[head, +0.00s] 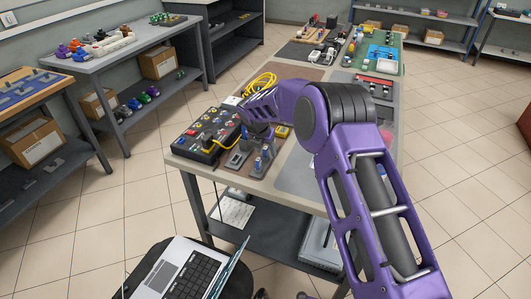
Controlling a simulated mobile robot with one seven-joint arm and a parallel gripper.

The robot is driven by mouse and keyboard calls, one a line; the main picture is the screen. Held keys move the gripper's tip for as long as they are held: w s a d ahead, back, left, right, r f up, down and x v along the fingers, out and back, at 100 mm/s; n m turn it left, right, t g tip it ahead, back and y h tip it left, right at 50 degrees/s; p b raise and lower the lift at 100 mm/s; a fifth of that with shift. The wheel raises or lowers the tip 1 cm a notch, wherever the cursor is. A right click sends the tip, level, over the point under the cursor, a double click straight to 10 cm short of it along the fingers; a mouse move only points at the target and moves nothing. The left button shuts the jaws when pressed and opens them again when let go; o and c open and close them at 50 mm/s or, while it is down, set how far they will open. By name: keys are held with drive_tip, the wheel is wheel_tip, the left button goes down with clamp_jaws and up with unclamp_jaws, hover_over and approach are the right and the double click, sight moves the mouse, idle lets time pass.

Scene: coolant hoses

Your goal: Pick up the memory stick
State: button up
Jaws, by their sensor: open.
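My purple arm reaches in from the lower right and bends over the near end of the long workbench (290,180). My gripper (261,152) points down above small grey and blue parts at that end. It is small and partly covered by the arm, and I see nothing held in it. I cannot make out the memory stick for certain among these parts.
A black panel (203,140) with coloured connectors and a yellow cable (261,84) lies left of my gripper. A laptop (185,270) is below, in front of the bench. Bare grey mat (295,178) lies right of the gripper. Tiled floor is open at right.

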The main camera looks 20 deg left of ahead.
clamp_jaws()
idle(1.4)
